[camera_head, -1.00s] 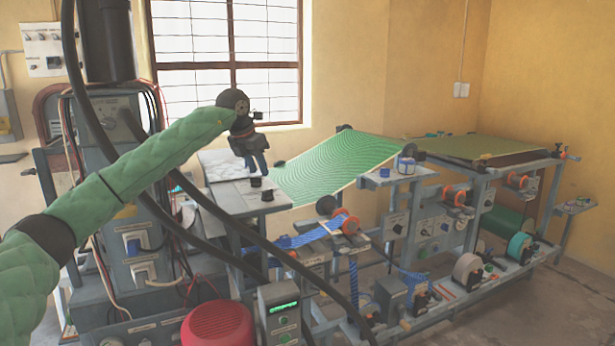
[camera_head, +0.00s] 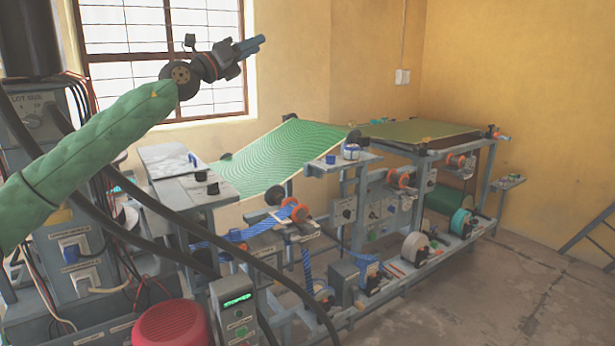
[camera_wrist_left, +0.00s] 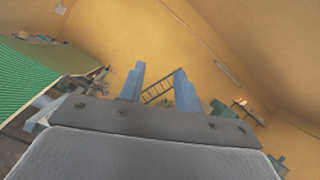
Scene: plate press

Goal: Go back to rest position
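My left gripper (camera_head: 256,43) is raised in front of the window, at the end of the green-sleeved arm that comes in from the left. It points to the right and holds nothing. In the left wrist view its two blue fingers (camera_wrist_left: 158,84) stand apart with a clear gap between them. The plate press (camera_head: 340,215) stands below and to the right of the gripper, apart from it. Its green patterned sheet (camera_head: 262,165) slopes up to the right. My right gripper is not in view.
A red ribbed dome (camera_head: 170,325) and a grey control box with a green display (camera_head: 237,303) are at the lower left. Black cables cross the front. Bare floor (camera_head: 500,290) lies at the right, with a blue-grey metal frame (camera_head: 592,232) by the wall.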

